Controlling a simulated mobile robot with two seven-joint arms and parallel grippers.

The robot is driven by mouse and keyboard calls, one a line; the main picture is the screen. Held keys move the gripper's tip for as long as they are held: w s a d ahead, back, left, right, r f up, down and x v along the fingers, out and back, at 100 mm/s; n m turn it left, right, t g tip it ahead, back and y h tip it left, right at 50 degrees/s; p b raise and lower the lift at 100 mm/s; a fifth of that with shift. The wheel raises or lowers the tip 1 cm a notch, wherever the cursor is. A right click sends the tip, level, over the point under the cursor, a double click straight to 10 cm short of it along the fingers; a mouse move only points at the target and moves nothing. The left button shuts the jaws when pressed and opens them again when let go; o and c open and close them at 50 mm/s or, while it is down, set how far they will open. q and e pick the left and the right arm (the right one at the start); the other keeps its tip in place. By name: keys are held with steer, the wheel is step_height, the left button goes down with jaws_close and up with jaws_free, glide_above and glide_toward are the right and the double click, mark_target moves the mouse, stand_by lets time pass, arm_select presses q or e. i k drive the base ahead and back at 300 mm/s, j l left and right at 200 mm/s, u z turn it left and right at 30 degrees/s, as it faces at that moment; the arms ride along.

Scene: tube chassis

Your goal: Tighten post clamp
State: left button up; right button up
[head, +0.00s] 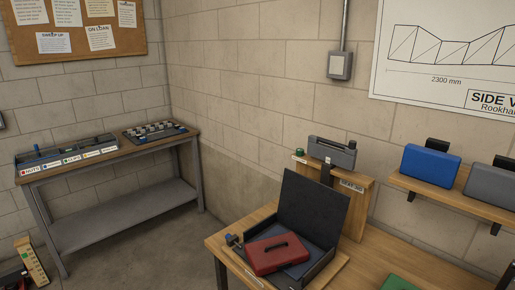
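No post clamp can be made out for certain in the head view. A short dark upright piece (326,172) shows at the wooden stand (348,208) behind the open case, under a grey device (332,152). Neither of my grippers is in view.
An open black case (313,205) holding a red box (276,254) sits on the bench. A wall shelf (430,197) bears a blue case (430,167) and a grey case (491,184). A side table (105,158) with labelled bins stands left. Floor between is clear.

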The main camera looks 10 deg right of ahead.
mark_target(299, 152)
steer(key=i+j+u, duration=0.45)
steer(key=i+u, duration=0.2)
steer(key=i+j+u, duration=0.1)
steer(key=i+u, duration=0.2)
steer(key=i+z, duration=0.2)
steer(key=i, duration=0.3)
steer(key=i+j+z, duration=0.2)
steer(key=i, duration=0.25)
steer(key=i+j+z, duration=0.2)
steer(key=i, duration=0.3)
